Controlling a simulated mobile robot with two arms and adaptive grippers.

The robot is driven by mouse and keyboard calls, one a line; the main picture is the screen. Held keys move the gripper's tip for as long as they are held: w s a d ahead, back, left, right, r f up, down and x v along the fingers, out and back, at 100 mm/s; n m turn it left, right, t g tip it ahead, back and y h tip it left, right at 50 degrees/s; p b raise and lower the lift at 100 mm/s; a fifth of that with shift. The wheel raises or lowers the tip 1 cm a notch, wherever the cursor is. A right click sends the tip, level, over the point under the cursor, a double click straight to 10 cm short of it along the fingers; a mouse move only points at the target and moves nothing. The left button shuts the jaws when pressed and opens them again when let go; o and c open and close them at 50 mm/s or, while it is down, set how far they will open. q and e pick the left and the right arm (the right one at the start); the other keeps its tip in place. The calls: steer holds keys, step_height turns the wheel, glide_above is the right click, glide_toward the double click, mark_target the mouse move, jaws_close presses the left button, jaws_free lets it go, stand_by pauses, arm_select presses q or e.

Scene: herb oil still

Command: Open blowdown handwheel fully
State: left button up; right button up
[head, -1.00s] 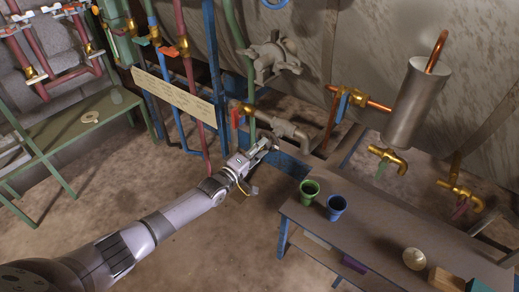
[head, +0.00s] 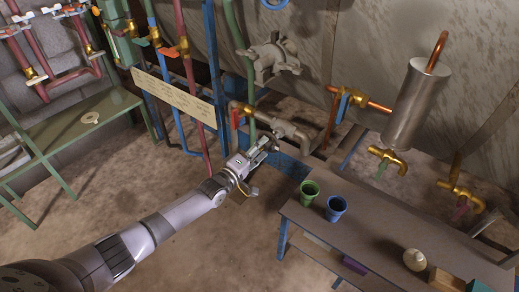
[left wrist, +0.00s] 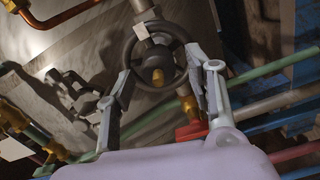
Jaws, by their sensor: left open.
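A dark round handwheel (left wrist: 131,52) with a brass-coloured hub and a small pale tag on its rim shows in the left wrist view. My left gripper (left wrist: 168,72) is open, with one finger on each side of the wheel; I cannot tell whether they touch the rim. In the head view my left gripper (head: 264,147) reaches the grey pipe fitting (head: 282,128) by the wall, and I cannot make out the wheel there. My right gripper is not in view.
A red valve lever (left wrist: 191,131) sits close below the wheel in the wrist view. A bench (head: 365,240) with a green cup (head: 309,191) and a blue cup (head: 336,207) stands right of my arm. Pipes and a lettered board (head: 175,97) are to the left.

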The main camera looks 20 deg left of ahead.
arm_select(q)
steer(key=v, duration=1.2)
